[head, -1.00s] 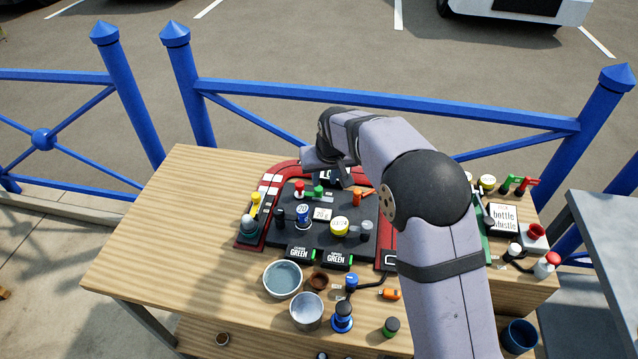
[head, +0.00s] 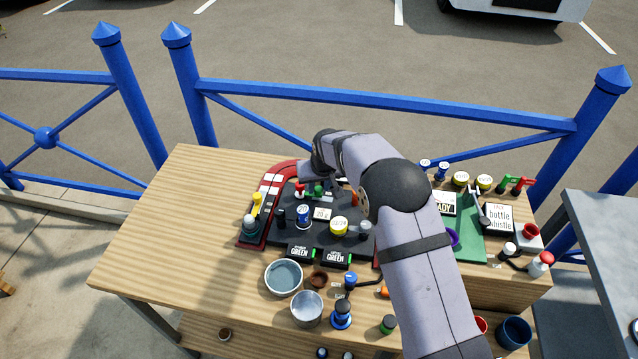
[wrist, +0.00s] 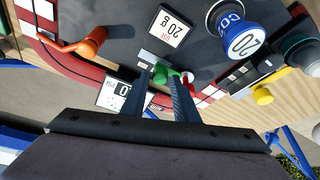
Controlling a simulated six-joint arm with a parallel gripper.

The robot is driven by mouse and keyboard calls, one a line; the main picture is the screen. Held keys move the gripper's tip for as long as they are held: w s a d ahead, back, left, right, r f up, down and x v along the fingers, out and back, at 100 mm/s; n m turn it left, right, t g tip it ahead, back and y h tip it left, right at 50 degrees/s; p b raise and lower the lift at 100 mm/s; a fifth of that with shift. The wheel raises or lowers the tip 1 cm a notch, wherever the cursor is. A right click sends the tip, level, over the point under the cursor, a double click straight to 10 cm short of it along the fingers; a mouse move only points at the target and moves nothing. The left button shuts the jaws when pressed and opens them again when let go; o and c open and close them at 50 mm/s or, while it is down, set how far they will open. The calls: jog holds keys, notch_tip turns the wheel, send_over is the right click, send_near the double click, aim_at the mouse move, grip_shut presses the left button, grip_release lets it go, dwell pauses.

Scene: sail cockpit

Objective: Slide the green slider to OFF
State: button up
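The green slider (head: 318,190) is on the dark panel near its back edge, beside a red one (head: 300,189). In the wrist view the green slider (wrist: 163,75) shows at the fingertips, with more green visible between the fingers. My gripper (wrist: 161,80) is over it with its two fingers apart, one on either side in the picture. I cannot tell whether either finger touches it. In the head view my gripper (head: 312,176) is just behind the slider, its fingers mostly hidden. Any OFF lettering is too small to read.
An orange lever (wrist: 92,42), a 20 g label (wrist: 172,25) and a blue-topped knob marked 20 (wrist: 240,38) are nearby on the panel. A blue railing (head: 390,105) runs behind the table.

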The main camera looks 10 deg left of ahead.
jog(key=shift+w+f, duration=0.1)
jog(key=shift+f, duration=0.15)
grip_shut()
jog(key=shift+d+b, duration=0.4)
jog(key=shift+d, duration=1.05)
grip_release()
jog(key=shift+r, duration=0.1)
jog(key=b+v, duration=0.2)
jog(key=v, duration=0.5)
jog(key=shift+b, duration=0.4)
